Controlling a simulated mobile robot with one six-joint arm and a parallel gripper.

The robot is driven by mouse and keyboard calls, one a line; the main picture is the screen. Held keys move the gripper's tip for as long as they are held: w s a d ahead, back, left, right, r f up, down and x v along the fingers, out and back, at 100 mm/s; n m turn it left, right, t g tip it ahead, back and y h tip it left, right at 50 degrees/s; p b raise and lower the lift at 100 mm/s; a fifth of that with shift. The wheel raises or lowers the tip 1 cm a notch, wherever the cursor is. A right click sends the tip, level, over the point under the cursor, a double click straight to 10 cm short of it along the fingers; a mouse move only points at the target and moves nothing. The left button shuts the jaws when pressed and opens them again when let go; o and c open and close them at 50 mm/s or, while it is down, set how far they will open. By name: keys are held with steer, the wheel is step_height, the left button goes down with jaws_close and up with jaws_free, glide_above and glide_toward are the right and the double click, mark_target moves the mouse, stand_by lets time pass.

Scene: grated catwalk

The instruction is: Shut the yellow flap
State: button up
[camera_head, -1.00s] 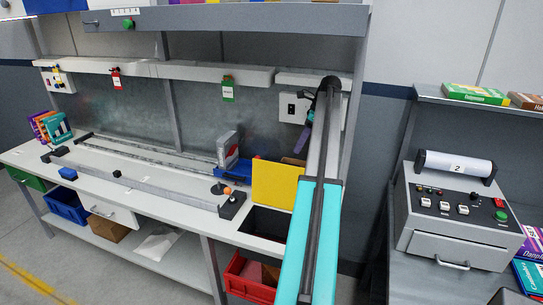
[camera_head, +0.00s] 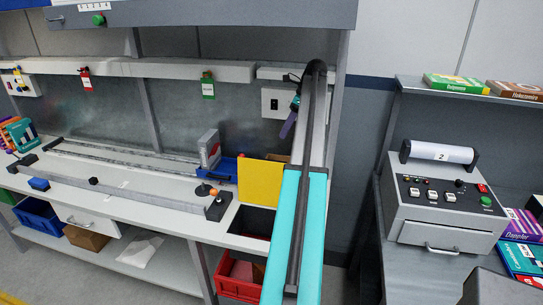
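The yellow flap (camera_head: 261,184) stands upright on the white workbench, at its right part. In front of it is a dark rectangular opening (camera_head: 254,221) in the bench top. My arm, turquoise and grey, reaches up across the picture just right of the flap and hides part of that side. My gripper is not clearly seen; a dark and purple part hangs near the arm's far end, by the back panel, and no fingertips can be made out.
A red bin (camera_head: 236,287) sits under the opening. A blue tray (camera_head: 224,170) and a long grey rail (camera_head: 130,190) lie left of the flap. A grey machine (camera_head: 445,205) with buttons stands on the right bench. An overhead shelf (camera_head: 200,13) spans the top.

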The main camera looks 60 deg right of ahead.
mark_target(269, 161)
steer(key=p+x, duration=0.4)
steer(key=x, duration=0.9)
steer(key=shift+w+a+f, duration=0.1)
steer(key=shift+w, duration=0.05)
jaws_close()
steer(key=shift+w, duration=0.15)
